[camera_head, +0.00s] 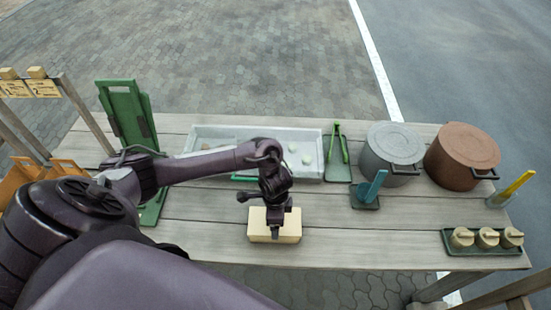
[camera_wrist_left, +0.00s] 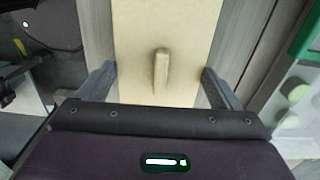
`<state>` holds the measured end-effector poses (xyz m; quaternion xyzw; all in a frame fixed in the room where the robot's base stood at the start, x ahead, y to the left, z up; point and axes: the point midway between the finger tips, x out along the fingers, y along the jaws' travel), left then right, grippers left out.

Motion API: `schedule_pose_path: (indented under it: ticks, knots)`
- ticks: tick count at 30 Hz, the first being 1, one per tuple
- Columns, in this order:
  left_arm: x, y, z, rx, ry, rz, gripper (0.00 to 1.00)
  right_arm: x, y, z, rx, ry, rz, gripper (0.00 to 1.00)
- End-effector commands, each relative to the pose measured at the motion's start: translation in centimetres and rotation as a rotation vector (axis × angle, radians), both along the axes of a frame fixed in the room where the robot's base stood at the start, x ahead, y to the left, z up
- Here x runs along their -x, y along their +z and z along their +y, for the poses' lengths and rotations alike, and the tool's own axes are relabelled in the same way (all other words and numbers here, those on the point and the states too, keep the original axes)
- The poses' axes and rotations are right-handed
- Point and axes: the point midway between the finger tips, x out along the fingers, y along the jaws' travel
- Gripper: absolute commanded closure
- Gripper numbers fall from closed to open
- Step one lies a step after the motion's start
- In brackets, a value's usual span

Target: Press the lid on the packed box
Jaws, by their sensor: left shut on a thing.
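A cream box with its lid (camera_head: 288,230) is near the front edge of the table, at the middle of the head view. In the left wrist view the cream lid (camera_wrist_left: 165,25) fills the middle, with a short raised ridge on it. My left gripper (camera_head: 274,236) is over the box. Its fingers (camera_wrist_left: 158,84) are on the two long sides of the lid and shut on it. I cannot tell whether the lid is seated flat on the box, since its underside is hidden. My right gripper is not in view.
A grey tray (camera_head: 200,133) with small pieces lies behind my left arm. A green stand (camera_head: 127,112) is on the left. A grey pot (camera_head: 392,148) and a brown pot (camera_head: 462,158) stand back right. A green tray (camera_head: 484,251) holds cream knobs.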

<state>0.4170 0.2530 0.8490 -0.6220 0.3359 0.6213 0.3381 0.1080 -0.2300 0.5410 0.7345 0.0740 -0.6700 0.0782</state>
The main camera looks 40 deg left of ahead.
Motion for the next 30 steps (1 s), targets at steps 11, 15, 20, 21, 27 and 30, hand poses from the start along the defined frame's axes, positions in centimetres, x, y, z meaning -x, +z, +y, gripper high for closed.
schedule_pose_path:
  ticks: [11, 15, 20, 21, 27, 30]
  knots:
    - [0.02, -0.18, -0.02, -0.001, -0.001, 0.001, 0.35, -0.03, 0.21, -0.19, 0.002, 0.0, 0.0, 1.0]
    - [0.02, -0.18, -0.02, 0.0, -0.001, 0.0, 0.06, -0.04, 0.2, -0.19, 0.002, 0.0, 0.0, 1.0]
    - [0.02, -0.17, -0.02, 0.0, -0.001, 0.0, 0.0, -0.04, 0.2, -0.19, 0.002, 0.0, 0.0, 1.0]
    - [0.02, -0.17, -0.02, 0.0, -0.001, 0.0, 0.0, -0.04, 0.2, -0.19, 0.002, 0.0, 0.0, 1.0]
    - [0.02, -0.14, -0.01, 0.0, -0.001, 0.0, 0.0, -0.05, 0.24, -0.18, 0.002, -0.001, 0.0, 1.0]
    - [0.02, 0.13, -0.01, 0.0, -0.001, 0.0, 0.0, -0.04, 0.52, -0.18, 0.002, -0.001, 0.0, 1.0]
